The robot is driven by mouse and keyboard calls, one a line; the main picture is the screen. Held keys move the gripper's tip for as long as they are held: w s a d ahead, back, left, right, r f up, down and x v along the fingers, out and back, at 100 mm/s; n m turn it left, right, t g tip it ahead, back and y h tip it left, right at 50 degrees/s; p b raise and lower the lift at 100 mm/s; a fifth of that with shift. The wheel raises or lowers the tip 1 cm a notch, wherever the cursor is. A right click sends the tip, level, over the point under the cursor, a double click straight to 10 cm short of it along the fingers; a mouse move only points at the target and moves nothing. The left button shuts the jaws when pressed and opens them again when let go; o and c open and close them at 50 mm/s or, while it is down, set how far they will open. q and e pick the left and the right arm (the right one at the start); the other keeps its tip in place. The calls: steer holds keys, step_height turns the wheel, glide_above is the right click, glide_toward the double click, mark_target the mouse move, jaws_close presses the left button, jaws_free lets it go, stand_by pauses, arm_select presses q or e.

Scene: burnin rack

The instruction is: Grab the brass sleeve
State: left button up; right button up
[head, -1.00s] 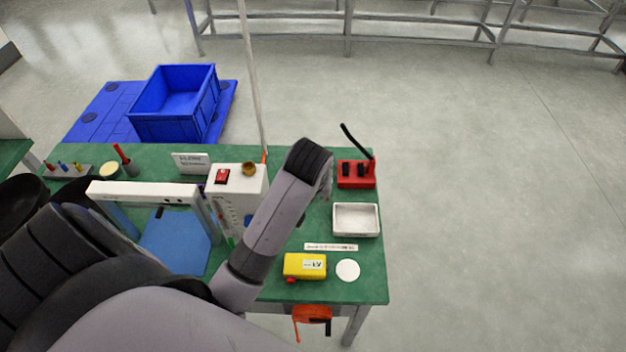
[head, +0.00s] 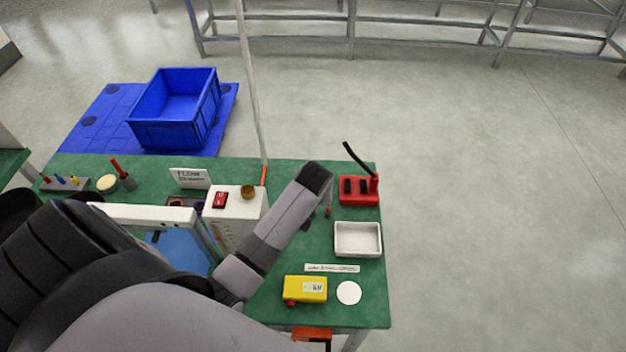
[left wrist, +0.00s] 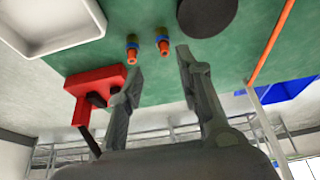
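A small brass-coloured round piece (head: 248,192) sits on top of the white box (head: 232,222) in the head view. It looks like the brass sleeve, but it is small here. My left arm reaches over the table to the right of that box, and its gripper is mostly hidden under the wrist in the head view. In the left wrist view my left gripper (left wrist: 158,60) is open with nothing between its fingers. Two small orange-tipped parts with blue and brass-like bands, one (left wrist: 132,47) and another (left wrist: 162,42), stand just beyond the fingertips. My right gripper is not in view.
A red block with black parts (head: 359,196) and a white tray (head: 357,254) stand on the right of the green table. A yellow box (head: 305,289) and white disc (head: 349,293) are nearer. An orange-based pole (head: 264,176) rises behind the white box. A dark disc (left wrist: 207,14) shows in the left wrist view.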

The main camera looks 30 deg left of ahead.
mark_target(313, 213)
arm_select(q)
steer(key=shift+w+a+f, duration=0.15)
steer(key=shift+f, duration=0.45)
steer(key=x, duration=0.2)
steer(key=p+x, duration=0.1)
steer(key=x, duration=0.1)
steer(key=shift+s+a, duration=0.2)
steer(key=shift+s, duration=0.05)
steer(key=shift+w+f, duration=0.15)
steer(key=shift+f, duration=0.2)
steer(key=shift+c, duration=0.3)
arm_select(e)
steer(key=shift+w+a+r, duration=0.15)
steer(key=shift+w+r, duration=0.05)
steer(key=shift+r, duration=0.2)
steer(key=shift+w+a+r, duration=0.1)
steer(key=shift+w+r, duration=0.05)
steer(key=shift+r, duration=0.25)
arm_select(q)
steer(key=c, duration=0.7)
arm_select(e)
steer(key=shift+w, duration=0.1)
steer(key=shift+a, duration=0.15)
